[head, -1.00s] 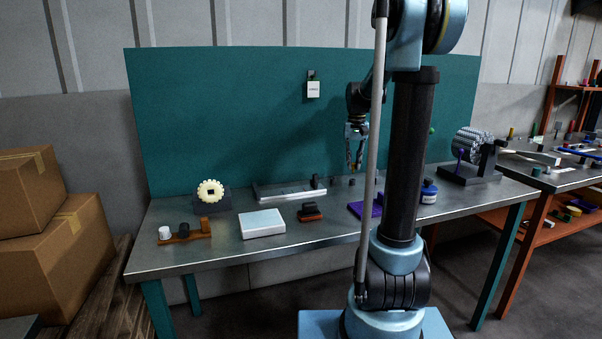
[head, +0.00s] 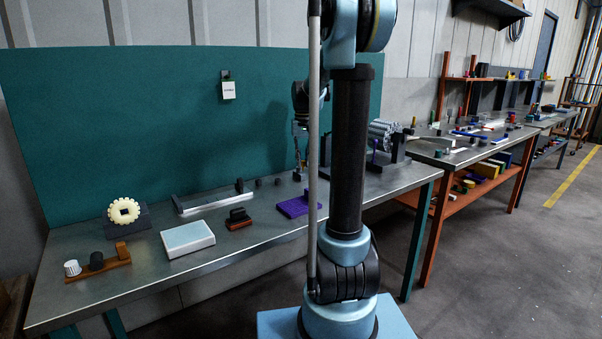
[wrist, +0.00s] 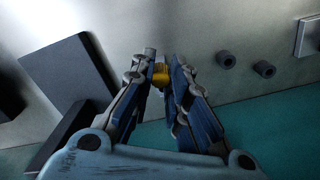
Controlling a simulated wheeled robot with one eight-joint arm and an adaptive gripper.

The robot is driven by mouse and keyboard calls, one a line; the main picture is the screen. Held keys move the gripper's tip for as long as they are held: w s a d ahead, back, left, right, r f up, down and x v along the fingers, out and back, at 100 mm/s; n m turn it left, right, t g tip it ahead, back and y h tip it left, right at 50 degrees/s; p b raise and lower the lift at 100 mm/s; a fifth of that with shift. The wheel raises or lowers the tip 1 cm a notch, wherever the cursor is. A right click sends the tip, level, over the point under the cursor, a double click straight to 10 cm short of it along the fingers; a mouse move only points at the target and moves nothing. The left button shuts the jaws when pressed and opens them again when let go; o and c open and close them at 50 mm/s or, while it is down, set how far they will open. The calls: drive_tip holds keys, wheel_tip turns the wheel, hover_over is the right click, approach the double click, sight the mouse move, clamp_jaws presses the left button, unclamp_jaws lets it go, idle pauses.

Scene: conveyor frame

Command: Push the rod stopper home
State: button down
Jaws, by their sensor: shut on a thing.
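My gripper (wrist: 165,68) is closed around a small yellow-orange piece (wrist: 161,76) in the wrist view, above the steel bench top. I cannot tell whether this piece is the rod stopper; the fingers hide most of it. In the head view my gripper (head: 300,170) hangs low over the back of the bench, partly beside my arm column. Two small dark cylinders (wrist: 226,59) stand on the bench to the right of the fingers in the wrist view, apart from them. A pale metal rail (head: 215,202) with a dark block (head: 239,186) at its right end lies left of my gripper.
A purple block (head: 293,207) stands in front of my gripper. A bundle of grey cylinders (head: 383,134) on a dark stand is to the right. A white box (head: 187,239), a cream gear (head: 123,211) and an orange-brown holder (head: 105,263) are left. A teal panel (head: 130,120) rises behind.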

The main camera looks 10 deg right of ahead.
idle(0.4)
drive_tip(key=w+a+r+n, duration=0.1)
drive_tip(key=w+r, duration=0.2)
drive_tip(key=r, duration=0.2)
drive_tip(key=shift+w+r, duration=0.3)
drive_tip(key=shift+f, duration=0.1)
drive_tip(key=shift+f, duration=2.1)
drive_tip(key=shift+f, duration=1.4)
drive_tip(key=c, duration=1.5)
unclamp_jaws()
drive_tip(key=shift+r, duration=0.1)
